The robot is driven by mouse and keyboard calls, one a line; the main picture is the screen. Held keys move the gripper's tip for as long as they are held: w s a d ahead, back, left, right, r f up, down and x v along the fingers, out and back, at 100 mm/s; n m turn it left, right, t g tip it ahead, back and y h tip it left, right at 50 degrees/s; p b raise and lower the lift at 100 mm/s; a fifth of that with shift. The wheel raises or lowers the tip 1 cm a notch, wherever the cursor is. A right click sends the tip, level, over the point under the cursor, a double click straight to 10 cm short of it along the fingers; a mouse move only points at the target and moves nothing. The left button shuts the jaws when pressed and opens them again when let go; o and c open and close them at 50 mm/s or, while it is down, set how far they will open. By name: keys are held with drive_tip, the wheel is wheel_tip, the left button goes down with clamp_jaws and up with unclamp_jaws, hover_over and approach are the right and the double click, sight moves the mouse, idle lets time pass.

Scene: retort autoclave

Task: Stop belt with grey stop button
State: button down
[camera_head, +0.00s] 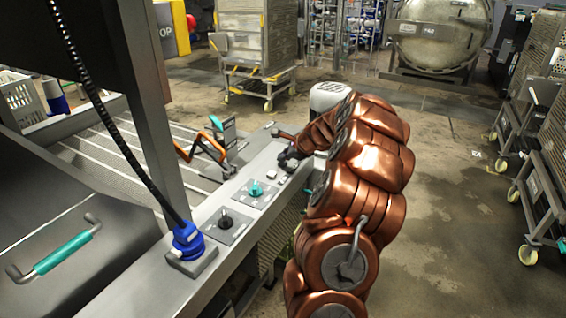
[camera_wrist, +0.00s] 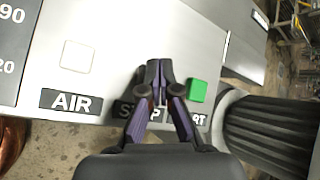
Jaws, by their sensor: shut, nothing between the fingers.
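My gripper (camera_wrist: 158,72) is shut and empty, its fingertips together over the metal panel, above the partly covered STOP label (camera_wrist: 124,110). The grey stop button is not visible; the fingertips cover the spot above that label. I cannot tell whether they touch it. The green button (camera_wrist: 197,91) sits just right of the fingers above the START label (camera_wrist: 203,118). A pale button (camera_wrist: 77,56) above the AIR label (camera_wrist: 70,101) is to the left. In the head view my gripper (camera_head: 285,162) is low over the console (camera_head: 188,243).
On the console are a teal knob (camera_head: 256,189), a black knob (camera_head: 226,219) and a blue fitting with a cable (camera_head: 187,240). Racks (camera_head: 548,140) line the right; open floor lies between.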

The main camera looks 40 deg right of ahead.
drive_tip(key=shift+f, duration=0.25)
drive_tip(key=shift+r, duration=0.15)
idle(0.4)
drive_tip(key=shift+r+p, duration=0.8)
drive_tip(key=shift+p, duration=0.15)
wheel_tip(320, 180, up, 5)
drive_tip(key=p, duration=0.4)
drive_tip(key=shift+p, duration=0.3)
idle(0.5)
